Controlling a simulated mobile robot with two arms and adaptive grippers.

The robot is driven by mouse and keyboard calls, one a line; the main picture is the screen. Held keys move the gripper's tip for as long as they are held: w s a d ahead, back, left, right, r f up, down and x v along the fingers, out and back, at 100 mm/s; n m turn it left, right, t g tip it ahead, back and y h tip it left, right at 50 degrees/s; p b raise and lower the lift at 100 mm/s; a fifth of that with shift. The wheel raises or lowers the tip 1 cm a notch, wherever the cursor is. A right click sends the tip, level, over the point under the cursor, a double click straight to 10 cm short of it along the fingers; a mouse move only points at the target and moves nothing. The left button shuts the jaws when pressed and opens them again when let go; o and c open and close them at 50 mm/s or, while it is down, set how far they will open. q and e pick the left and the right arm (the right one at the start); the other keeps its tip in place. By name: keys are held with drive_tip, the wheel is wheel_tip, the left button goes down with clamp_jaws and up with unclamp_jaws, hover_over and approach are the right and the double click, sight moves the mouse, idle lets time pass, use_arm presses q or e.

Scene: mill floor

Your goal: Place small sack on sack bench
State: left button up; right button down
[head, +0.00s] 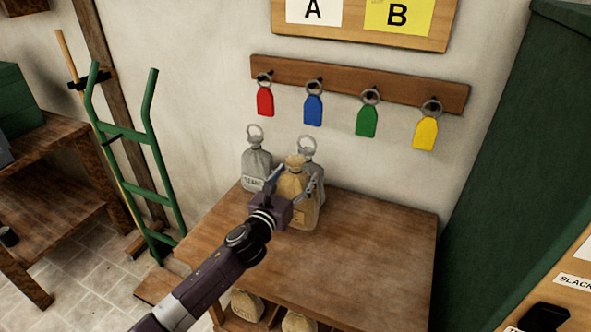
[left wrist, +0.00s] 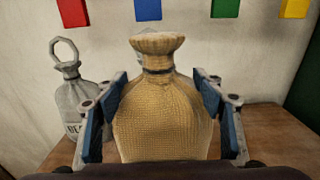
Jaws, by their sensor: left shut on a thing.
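A small tan burlap sack (head: 297,205) with a tied neck stands upright between the fingers of my left gripper (head: 293,183), which is shut on its sides. In the left wrist view the sack (left wrist: 162,112) fills the middle, with a blue-padded finger on each side. The wooden sack bench (head: 350,255) lies under it. The sack is at the back left of the bench top; I cannot tell whether its base touches the wood. My right gripper is not in view.
Two grey sacks with rings, one at the left (head: 257,165) and one partly hidden behind the tan sack (head: 311,150), stand at the bench's back. More sacks (head: 247,306) sit on a lower shelf. The bench's right side is clear. A green hand truck (head: 140,165) stands left.

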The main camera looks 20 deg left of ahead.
use_arm(q)
drive_tip(key=shift+f+b, duration=0.6)
drive_tip(key=shift+f, duration=1.3)
drive_tip(key=o, duration=1.7)
drive_tip(key=shift+f, duration=0.25)
drive_tip(key=o, duration=0.4)
drive_tip(key=shift+s, duration=0.1)
approach(295, 189)
drive_tip(key=f, duration=0.2)
drive_tip(key=shift+a+b, duration=0.4)
drive_tip(key=shift+a, duration=0.05)
